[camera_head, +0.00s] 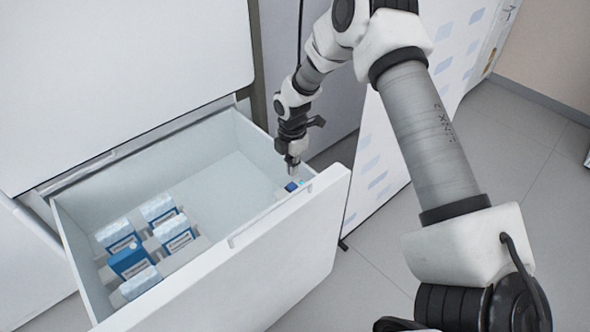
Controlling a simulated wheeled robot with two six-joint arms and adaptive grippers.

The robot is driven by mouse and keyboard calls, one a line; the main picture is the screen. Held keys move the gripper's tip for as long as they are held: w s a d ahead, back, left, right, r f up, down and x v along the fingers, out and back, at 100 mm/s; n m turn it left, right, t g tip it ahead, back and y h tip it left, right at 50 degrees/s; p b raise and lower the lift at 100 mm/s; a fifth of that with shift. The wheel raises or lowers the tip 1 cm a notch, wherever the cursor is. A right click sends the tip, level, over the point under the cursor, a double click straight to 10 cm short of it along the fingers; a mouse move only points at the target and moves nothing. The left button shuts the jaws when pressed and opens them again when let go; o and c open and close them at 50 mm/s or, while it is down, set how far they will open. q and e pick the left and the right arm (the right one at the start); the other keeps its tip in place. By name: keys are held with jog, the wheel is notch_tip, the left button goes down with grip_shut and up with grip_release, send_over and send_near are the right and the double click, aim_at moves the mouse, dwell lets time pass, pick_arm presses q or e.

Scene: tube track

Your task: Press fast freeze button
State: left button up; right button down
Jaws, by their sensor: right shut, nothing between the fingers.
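A small blue button (291,186) sits on a light panel at the right front corner of the open freezer drawer (335,200). A small cyan light shows just right of it. My right gripper (292,164) is shut and empty, pointing down just above the button. A small gap seems to lie between its tips and the button, but I cannot tell exactly how far apart they are. My left gripper is not in view.
Several blue and white boxes (131,257) stand in the left part of the drawer. The drawer's middle is empty. A closed white drawer front (120,70) is above. A white patterned panel (372,165) stands to the right, beside open tiled floor (500,140).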

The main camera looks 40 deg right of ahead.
aim_at(291, 185)
notch_tip(291, 185, up, 8)
jog(key=shift+a, duration=0.2)
jog(key=shift+f, duration=0.1)
dwell(0.7)
